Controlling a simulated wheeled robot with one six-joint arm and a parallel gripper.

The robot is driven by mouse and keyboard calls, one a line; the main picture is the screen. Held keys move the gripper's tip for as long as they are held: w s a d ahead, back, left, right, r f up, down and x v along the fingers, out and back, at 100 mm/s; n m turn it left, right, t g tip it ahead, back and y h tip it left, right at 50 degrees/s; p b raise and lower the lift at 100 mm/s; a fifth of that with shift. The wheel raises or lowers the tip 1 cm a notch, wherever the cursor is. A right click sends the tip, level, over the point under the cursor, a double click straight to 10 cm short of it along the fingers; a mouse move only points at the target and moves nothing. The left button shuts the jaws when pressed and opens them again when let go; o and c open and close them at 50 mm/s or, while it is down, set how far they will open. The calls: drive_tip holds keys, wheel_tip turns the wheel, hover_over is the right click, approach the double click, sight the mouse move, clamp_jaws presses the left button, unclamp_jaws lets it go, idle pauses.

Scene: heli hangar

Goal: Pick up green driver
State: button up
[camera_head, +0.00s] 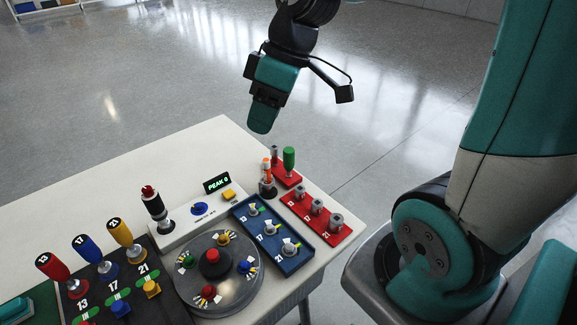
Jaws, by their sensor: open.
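The green driver (289,158) stands upright, handle up, at a small red holder (287,178) near the far right corner of the table. Its lower end is hidden in or behind the holder. My gripper (263,118) hangs above and beyond the table's far edge, up and to the left of the green driver in the picture. It points down and is apart from everything. It is open, with nothing seen in it; the finger gap is hard to make out from this side.
An orange-tipped tool (267,172) stands close left of the green driver. A red tray (317,218) with metal sockets and a blue tray (272,237) are nearer. Red, blue and yellow handles (87,248) stand at left. The white table's (150,158) far left is bare.

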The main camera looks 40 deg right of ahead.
drive_tip(key=n+t+b, duration=0.1)
drive_tip(key=b, duration=0.1)
approach(286, 159)
drive_tip(key=shift+h, duration=0.4)
drive_tip(key=x, duration=0.5)
drive_tip(key=shift+w, duration=0.4)
drive_tip(key=shift+x, duration=2.8)
drive_tip(key=shift+d, duration=0.15)
drive_tip(key=shift+c, duration=0.2)
drive_tip(key=c, duration=0.6)
